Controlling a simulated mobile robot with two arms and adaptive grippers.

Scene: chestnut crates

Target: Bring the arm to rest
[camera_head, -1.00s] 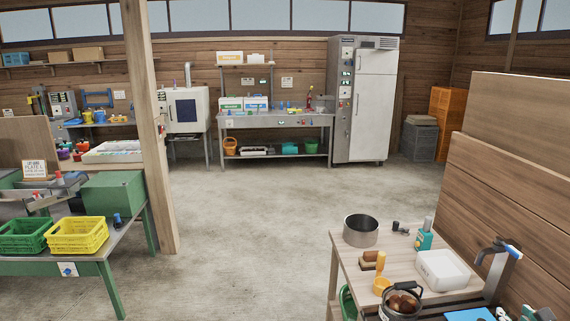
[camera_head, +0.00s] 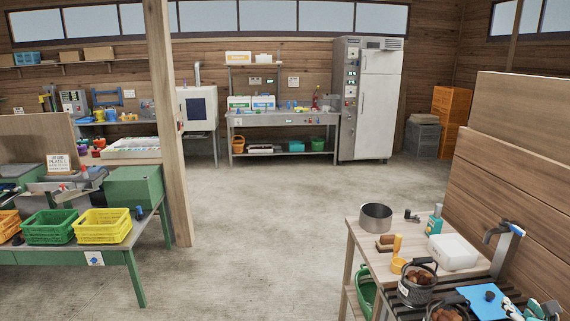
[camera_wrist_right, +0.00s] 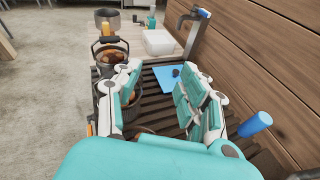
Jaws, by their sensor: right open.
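My right gripper (camera_head: 528,309) shows at the bottom right corner of the head view, partly cut off by the frame edge. In the right wrist view its two teal-padded fingers (camera_wrist_right: 160,88) are spread apart, with nothing gripped between them. They are over the dark slatted part of the bench. A pot (camera_head: 447,313) with a dark handle is beside the gripper in the head view. It also shows partly behind the left finger in the wrist view (camera_wrist_right: 130,100). My left gripper is in neither view.
A second pot (camera_head: 416,290) with brown contents, a white tub (camera_head: 453,252), a steel pan (camera_head: 376,217), a tap (camera_head: 497,231) and a blue board (camera_head: 487,303) crowd the bench. Wooden panels (camera_head: 520,190) rise at right. The concrete floor (camera_head: 270,230) is clear.

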